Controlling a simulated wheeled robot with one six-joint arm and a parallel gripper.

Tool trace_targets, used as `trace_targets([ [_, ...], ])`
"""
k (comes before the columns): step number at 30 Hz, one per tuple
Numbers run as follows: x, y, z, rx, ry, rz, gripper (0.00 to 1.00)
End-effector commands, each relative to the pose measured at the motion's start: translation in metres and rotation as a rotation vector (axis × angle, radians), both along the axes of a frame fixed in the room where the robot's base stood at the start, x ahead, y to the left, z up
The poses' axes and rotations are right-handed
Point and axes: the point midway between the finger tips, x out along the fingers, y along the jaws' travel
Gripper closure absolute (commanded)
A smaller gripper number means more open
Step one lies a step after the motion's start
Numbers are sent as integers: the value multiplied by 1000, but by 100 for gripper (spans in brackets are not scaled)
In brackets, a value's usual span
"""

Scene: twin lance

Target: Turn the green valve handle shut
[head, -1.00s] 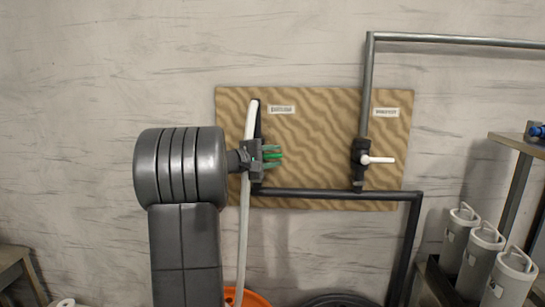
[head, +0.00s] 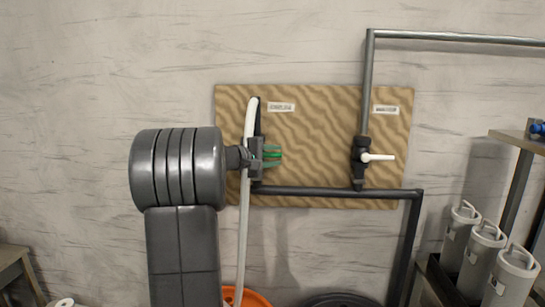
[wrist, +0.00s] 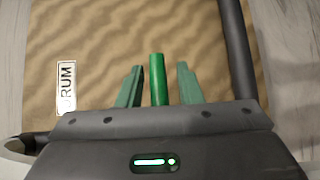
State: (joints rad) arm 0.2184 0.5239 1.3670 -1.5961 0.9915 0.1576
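The green valve handle (wrist: 158,80) stands between the two green fingers of my gripper (wrist: 159,86) in the wrist view, with a visible gap on each side. The fingers are open and do not appear to touch it. In the head view, my gripper (head: 270,155) is at the left valve on the brown board, fingers pointing right. The bright green handle (head: 273,155) shows between the fingers and points right. The valve body behind is mostly hidden by my gripper.
A second valve with a white handle (head: 378,157) is to the right on the brown board (head: 310,140). Dark pipe (head: 330,193) runs below both valves. Grey canisters (head: 482,250) stand at the lower right. An orange tub (head: 250,298) is below.

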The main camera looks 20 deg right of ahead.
Motion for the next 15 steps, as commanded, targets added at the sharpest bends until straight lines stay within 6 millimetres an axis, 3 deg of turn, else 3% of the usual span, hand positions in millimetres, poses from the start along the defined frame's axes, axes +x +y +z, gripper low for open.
trace_targets([
  [10, -1, 2, 1, -2, 0, 0, 63],
  [15, -7, 22, 2, -1, -1, 3, 63],
])
